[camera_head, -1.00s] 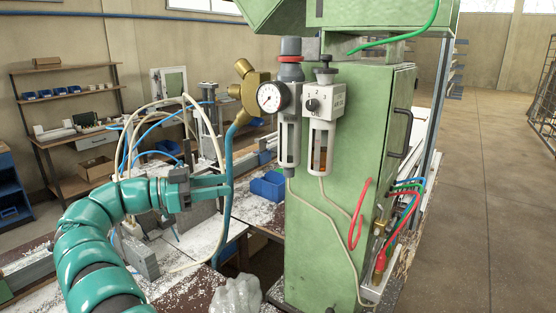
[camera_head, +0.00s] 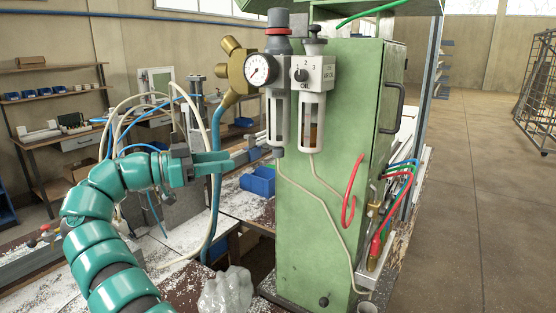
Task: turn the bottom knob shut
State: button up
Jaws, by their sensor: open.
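A brass fitting (camera_head: 236,72) with several stubby knob-like ends stands left of the pressure gauge. Its lowest end points down and left, near the top of a blue hose (camera_head: 214,135). I cannot tell from this view which end is the bottom knob or how far it is turned. My gripper (camera_head: 228,162) is teal, open and reaches to the right below the brass fitting, apart from it. Its fingers overlap the blue hose in the picture; whether they touch it is unclear. No knob is between the fingers.
The green cabinet (camera_head: 325,215) carries the round gauge (camera_head: 260,69) and two clear-bowled units close to the right of the brass fitting. A blue bin (camera_head: 259,181) lies behind my gripper. Open floor is at right.

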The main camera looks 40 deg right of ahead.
aim_at(278, 153)
jog(key=p+x, duration=0.1)
jog(key=x, duration=0.3)
jog(key=p+x, duration=0.2)
jog(key=x, duration=0.2)
jog(key=p+x, duration=0.1)
jog(key=x, duration=0.3)
jog(key=shift+s+d+r+p, duration=0.1)
jog(key=shift+d+r+p, duration=0.05)
jog(key=shift+r+p, duration=0.2)
jog(key=shift+s+d+f, duration=0.2)
jog(key=shift+d+f, duration=0.05)
jog(key=shift+d, duration=0.45)
jog(key=c, duration=1)
